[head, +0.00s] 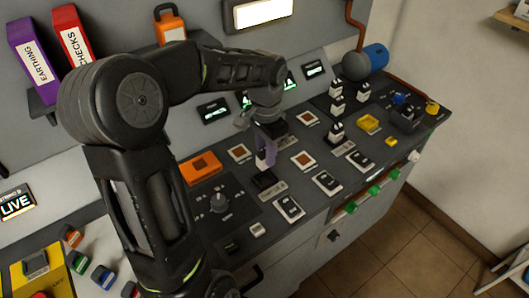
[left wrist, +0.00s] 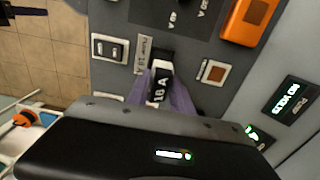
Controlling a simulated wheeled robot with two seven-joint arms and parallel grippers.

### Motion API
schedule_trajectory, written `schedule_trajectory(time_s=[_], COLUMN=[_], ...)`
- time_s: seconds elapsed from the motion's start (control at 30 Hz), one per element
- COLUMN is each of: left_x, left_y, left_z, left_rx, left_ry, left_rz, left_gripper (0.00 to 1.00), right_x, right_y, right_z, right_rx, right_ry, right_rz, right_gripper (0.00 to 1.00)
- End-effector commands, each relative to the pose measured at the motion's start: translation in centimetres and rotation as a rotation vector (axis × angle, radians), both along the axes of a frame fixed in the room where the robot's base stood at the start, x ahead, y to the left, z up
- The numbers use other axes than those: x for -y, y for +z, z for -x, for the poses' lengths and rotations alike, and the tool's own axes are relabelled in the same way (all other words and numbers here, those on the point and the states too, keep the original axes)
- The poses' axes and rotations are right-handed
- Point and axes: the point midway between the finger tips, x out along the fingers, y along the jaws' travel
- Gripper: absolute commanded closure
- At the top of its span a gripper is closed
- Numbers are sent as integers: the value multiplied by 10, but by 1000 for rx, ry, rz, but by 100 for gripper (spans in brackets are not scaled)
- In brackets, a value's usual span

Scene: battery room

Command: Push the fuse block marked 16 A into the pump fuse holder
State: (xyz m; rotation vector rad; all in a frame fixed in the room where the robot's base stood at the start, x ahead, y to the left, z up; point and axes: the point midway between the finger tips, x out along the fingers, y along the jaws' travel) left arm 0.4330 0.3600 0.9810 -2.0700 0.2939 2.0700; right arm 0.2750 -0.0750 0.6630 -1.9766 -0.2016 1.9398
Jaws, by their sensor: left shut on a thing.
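My left gripper (head: 266,158) reaches down over the desk in the head view. Its purple fingers (left wrist: 179,98) are shut on a white and black fuse block (left wrist: 160,82). The block's mark shows sideways in the left wrist view and looks like 16 A, though it is small. A black fuse holder (head: 263,181) is just below and in front of the block in the head view, beside a small label plate (left wrist: 143,53) that I cannot read. I cannot tell whether block and holder touch. My right gripper is not clearly in view.
Several white-framed switches (head: 289,208) and square red-brown buttons (head: 302,160) surround the holder. More black and white blocks (head: 336,132) stand upright on the right, near a yellow tray (head: 370,123).

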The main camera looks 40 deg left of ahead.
Motion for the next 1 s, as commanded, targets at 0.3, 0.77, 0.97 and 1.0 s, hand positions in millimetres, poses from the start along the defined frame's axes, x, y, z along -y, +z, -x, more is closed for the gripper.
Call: schedule_trajectory(time_s=[0.3, 0.77, 0.97, 1.0], left_x=[0, 0, 0, 0], left_y=[-6, -49, -58, -58], left_z=[0, 0, 0, 0], left_rx=[-1, 0, 0, 0], left_ry=[0, 1, 1, 1], left_rz=[0, 0, 0, 0], left_gripper=[100, 100, 100, 100], right_x=[0, -2, -2, -2], right_y=[-5, -36, -42, -42], right_z=[0, -3, -4, -4], right_rx=[1, 10, 13, 13], right_ry=[1, 4, 4, 4], right_rz=[-1, -8, -9, -9], right_gripper=[64, 64, 64, 64])
